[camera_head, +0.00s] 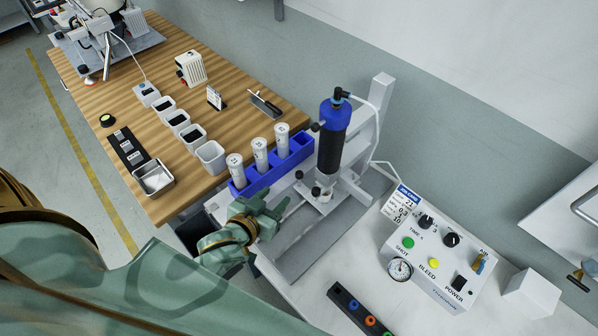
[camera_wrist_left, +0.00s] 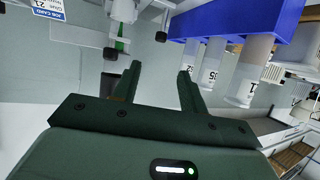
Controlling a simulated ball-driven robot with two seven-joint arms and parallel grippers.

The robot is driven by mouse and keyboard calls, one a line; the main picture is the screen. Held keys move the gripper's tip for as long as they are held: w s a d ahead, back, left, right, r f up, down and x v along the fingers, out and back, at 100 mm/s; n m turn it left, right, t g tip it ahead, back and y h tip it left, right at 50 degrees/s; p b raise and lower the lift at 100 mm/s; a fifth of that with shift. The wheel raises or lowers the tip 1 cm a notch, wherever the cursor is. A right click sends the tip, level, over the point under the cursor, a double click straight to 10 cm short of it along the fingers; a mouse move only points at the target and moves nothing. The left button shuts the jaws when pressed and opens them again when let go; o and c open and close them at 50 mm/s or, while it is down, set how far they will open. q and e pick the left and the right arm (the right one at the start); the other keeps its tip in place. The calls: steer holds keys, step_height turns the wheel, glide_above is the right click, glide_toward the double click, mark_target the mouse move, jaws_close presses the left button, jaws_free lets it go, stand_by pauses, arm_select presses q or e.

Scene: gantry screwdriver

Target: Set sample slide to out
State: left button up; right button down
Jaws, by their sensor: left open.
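The dispensing stand (camera_head: 345,150) holds an upright dark cylinder with a blue cap (camera_head: 333,125). At its foot is a small pale carriage (camera_head: 322,196), which looks like the sample slide, on a grey base. A thin light rod reaches from it towards my left gripper (camera_head: 274,212). My left gripper is open beside the near left side of the stand. In the left wrist view the fingers (camera_wrist_left: 160,80) are apart with nothing between them. Part of the stand (camera_wrist_left: 122,12) shows beyond them, with dark knobs. I cannot tell exactly how far out the slide is.
A blue rack (camera_head: 262,180) with white bottles (camera_head: 260,153) stands close behind the gripper. It also shows in the wrist view (camera_wrist_left: 235,20). A control box (camera_head: 440,262) stands to the right, and a dark strip with coloured buttons (camera_head: 358,308) lies in front.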

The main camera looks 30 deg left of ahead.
mark_target(299, 174)
arm_select(q)
steer(key=b+x, duration=0.3)
steer(key=x, duration=1)
steer(key=shift+w+f, duration=0.2)
jaws_close()
steer(key=shift+s, duration=0.15)
